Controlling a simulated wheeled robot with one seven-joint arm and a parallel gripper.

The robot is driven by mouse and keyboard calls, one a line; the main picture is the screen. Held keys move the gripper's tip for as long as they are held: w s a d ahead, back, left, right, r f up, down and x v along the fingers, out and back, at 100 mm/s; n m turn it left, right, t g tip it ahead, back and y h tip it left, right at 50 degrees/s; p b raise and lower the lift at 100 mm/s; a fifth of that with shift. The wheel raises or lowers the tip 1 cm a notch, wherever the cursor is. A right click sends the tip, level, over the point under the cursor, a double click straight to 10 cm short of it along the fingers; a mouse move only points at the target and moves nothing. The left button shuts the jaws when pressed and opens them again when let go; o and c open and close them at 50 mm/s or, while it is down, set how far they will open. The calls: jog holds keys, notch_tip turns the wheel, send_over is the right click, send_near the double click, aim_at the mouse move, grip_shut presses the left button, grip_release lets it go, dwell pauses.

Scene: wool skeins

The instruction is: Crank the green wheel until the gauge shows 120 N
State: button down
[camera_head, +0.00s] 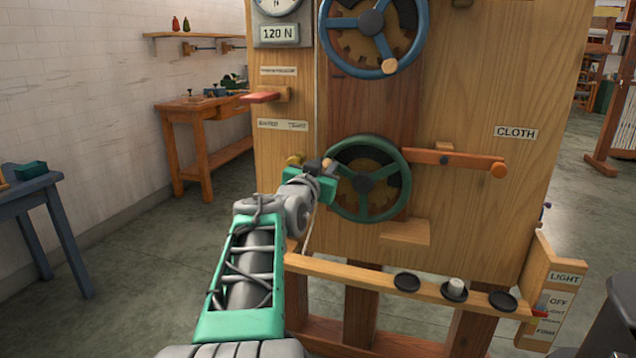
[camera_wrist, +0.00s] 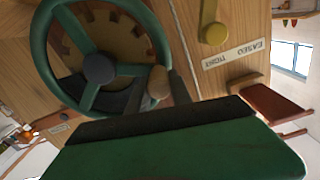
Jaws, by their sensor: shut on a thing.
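The green wheel (camera_head: 405,184) is mounted low on the wooden panel, with a brown toothed disc behind it. Its wooden crank knob (camera_wrist: 158,84) stands at the left of the rim in the head view. My gripper (camera_head: 326,170) is at this knob and shut on it; the wrist view shows the dark fingers beside the knob. The round gauge (camera_head: 277,7) is at the top left of the panel, cut off by the picture edge, so I cannot read its needle. A plate reading "120 N" (camera_head: 279,33) is under it.
A blue wheel (camera_head: 414,40) with a wooden knob is above. An orange lever (camera_head: 450,157) by a "CLOTH" label is to the right. A brass knob (camera_wrist: 213,34) is close to my gripper. A ledge (camera_head: 340,277) with black round holders runs below.

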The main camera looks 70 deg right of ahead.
jog(key=shift+s+r+m+b, duration=0.55)
jog(key=shift+r+m, duration=0.35)
jog(key=shift+m, duration=0.1)
jog(key=c, duration=1.2)
grip_release()
jog(key=shift+o, duration=0.3)
jog(key=shift+f, duration=0.1)
jog(key=shift+a, duration=0.25)
jog(key=a+p, duration=0.1)
jog(key=a, duration=0.6)
jog(key=shift+s, duration=0.3)
jog(key=shift+a, duration=0.1)
